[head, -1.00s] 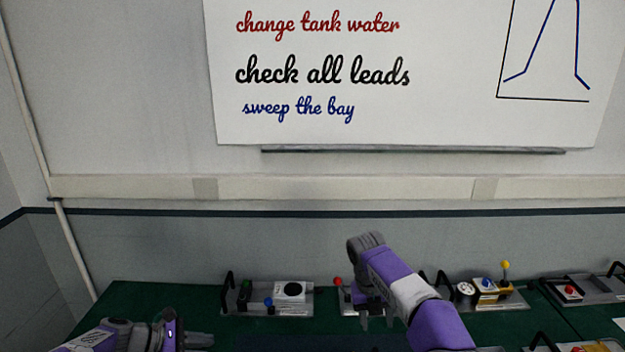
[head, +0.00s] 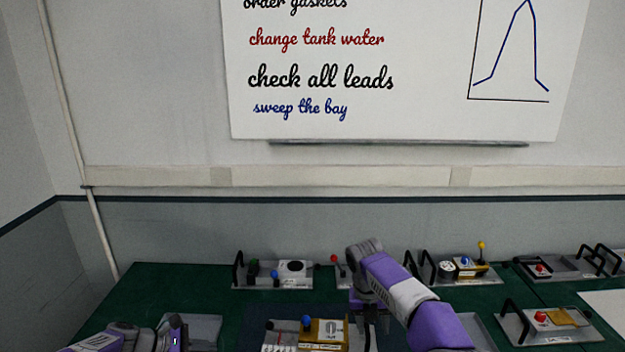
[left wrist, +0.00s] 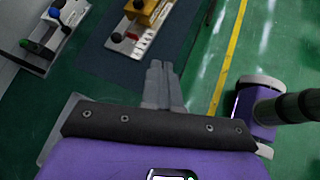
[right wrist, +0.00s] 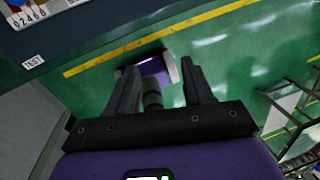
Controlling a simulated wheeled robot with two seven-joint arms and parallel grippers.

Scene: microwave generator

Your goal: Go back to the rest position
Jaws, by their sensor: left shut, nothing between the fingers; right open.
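My right gripper (head: 371,312) is at the end of the purple and grey arm at the centre right of the head view, above the green table. In the right wrist view my right gripper (right wrist: 160,90) has its two fingers wide apart with nothing between them. My left gripper (head: 172,345) is low at the left of the head view, partly cut off by the lower edge. In the left wrist view my left gripper (left wrist: 160,80) has its fingers together and holds nothing.
Several trays with knobs and levers stand on the green table (head: 150,290). A white and yellow module (head: 325,332) is at the front middle, left of my right gripper. A tray with a red button (head: 541,317) is at the right. A whiteboard (head: 400,60) hangs on the wall behind.

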